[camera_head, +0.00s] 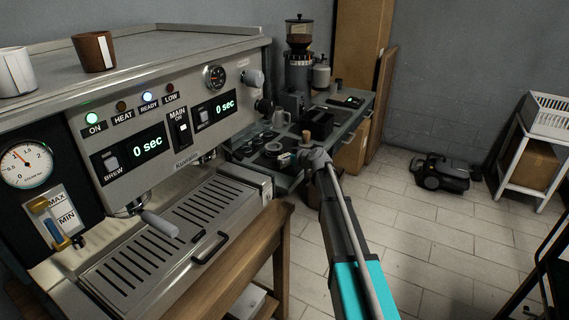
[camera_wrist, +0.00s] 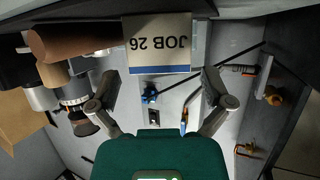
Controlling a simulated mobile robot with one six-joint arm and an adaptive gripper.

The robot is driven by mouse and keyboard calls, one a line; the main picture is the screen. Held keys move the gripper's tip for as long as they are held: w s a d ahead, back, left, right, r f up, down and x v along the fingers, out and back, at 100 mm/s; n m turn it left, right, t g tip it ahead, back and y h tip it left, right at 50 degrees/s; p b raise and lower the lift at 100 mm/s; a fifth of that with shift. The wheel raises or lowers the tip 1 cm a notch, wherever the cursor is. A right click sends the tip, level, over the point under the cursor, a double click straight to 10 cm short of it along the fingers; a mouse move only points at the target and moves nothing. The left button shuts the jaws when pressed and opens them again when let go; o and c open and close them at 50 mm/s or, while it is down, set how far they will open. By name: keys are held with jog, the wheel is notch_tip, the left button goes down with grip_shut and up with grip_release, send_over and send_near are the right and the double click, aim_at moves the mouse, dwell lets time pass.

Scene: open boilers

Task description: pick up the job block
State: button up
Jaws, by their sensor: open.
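The job block (camera_wrist: 157,42) is a cream block marked "JOB 26", with a blue stripe along one edge. It appears upside down at the top middle of the wrist view. My gripper (camera_wrist: 160,84) is open, with its fingers spread wider than the block in the picture and nothing between them. The block shows just past the fingertips, roughly centred; I cannot tell the exact distance. In the head view my gripper (camera_head: 314,158) is over the front edge of the grey side counter (camera_head: 341,124). I cannot make out the block clearly there.
The espresso machine (camera_head: 150,100) fills the left, with two cups on top. A grinder (camera_head: 298,62), a wooden-handled tool (camera_head: 306,136) and small items crowd the counter near my gripper. Tiled floor (camera_head: 420,235) is free to the right. A black machine (camera_head: 441,173) stands by the wall.

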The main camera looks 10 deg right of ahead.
jog(key=shift+b+x, duration=0.3)
jog(key=shift+x, duration=0.8)
jog(key=shift+c, duration=0.3)
jog(key=c, duration=0.9)
jog(key=shift+c, duration=0.2)
jog(key=shift+r, duration=0.2)
